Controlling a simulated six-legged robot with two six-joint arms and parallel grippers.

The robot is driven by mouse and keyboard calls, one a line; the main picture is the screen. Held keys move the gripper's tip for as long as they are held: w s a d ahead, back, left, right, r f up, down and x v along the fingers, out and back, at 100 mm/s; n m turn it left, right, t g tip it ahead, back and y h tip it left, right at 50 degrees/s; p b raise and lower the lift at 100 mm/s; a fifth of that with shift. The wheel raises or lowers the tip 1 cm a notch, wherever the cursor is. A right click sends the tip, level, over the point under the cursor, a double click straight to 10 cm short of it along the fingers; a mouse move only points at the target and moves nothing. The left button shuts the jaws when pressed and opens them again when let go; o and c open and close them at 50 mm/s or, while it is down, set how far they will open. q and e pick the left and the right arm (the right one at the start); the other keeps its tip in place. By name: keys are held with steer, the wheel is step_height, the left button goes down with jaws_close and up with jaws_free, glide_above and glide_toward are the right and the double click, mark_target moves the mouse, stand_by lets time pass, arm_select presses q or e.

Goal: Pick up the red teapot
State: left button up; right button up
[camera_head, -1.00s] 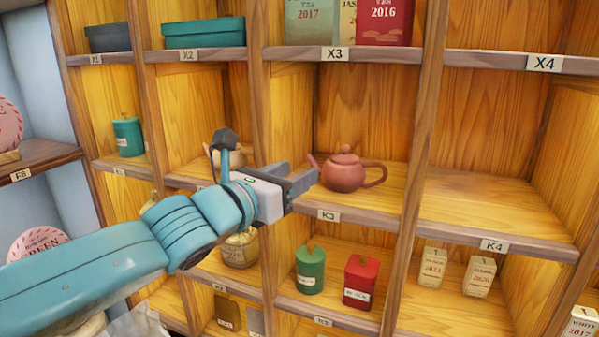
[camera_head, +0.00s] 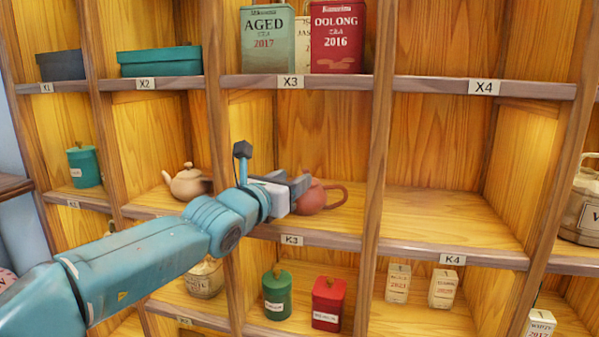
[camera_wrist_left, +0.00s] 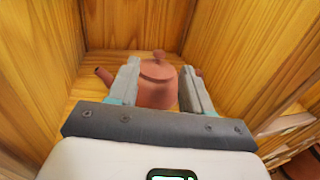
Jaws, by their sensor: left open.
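The red-brown teapot (camera_head: 318,198) stands upright on the shelf of the K3 compartment. In the head view my left gripper (camera_head: 300,186) is in front of it and hides its left part and most of its lid. In the left wrist view the teapot (camera_wrist_left: 157,84) shows between the two open fingers (camera_wrist_left: 157,92), its lid knob up and its spout out to the left. The fingers reach along both sides of its body; I cannot tell whether they touch it. My right gripper is not in view.
Wooden dividers stand on both sides of the K3 compartment. A beige teapot (camera_head: 187,182) is in the compartment to the left. The K4 shelf (camera_head: 450,222) is empty. A green tin (camera_head: 277,294) and a red tin (camera_head: 328,302) stand below.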

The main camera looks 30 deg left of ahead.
mark_target(303, 173)
arm_select(q)
steer(key=w+p, duration=0.1)
steer(key=w, duration=0.3)
steer(key=shift+w+p, duration=0.3)
steer(key=shift+s, duration=0.2)
steer(key=shift+w, duration=0.2)
jaws_close()
steer(key=shift+s, duration=0.1)
